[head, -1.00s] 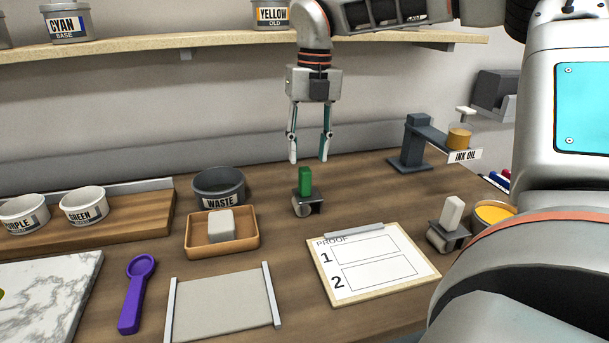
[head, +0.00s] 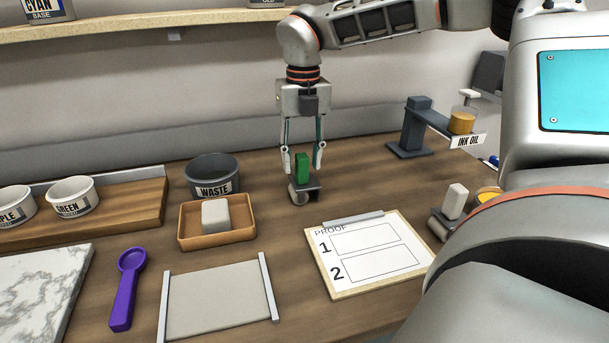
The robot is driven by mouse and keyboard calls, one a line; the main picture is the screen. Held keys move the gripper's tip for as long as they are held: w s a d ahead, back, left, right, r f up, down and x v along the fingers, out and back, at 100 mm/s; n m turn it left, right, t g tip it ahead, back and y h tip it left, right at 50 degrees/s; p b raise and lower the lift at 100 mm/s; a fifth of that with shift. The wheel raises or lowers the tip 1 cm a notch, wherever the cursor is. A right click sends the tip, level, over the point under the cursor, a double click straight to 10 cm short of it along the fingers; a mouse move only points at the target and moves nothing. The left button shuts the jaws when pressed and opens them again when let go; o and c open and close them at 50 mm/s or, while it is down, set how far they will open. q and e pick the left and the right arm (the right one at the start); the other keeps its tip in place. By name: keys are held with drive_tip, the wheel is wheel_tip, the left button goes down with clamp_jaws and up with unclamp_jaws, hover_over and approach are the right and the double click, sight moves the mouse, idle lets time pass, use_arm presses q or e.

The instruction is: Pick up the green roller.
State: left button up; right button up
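The green roller (head: 302,168) stands on the wooden table, its green handle upright above a dark bracket and a pale roller. My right gripper (head: 302,172) points straight down at it. Its two fingers are apart, one on the left and one on the right of the green handle. I see a small gap between the fingers and the handle, so the gripper looks open. My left gripper is not in the head view.
A waste tub (head: 212,174) and a wooden tray (head: 217,236) with a pale block stand left of the roller. A proof clipboard (head: 370,252) lies in front. A white-handled roller (head: 455,202) and an ink oil stand (head: 412,130) are to the right.

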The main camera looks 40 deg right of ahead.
clamp_jaws()
idle(0.3)
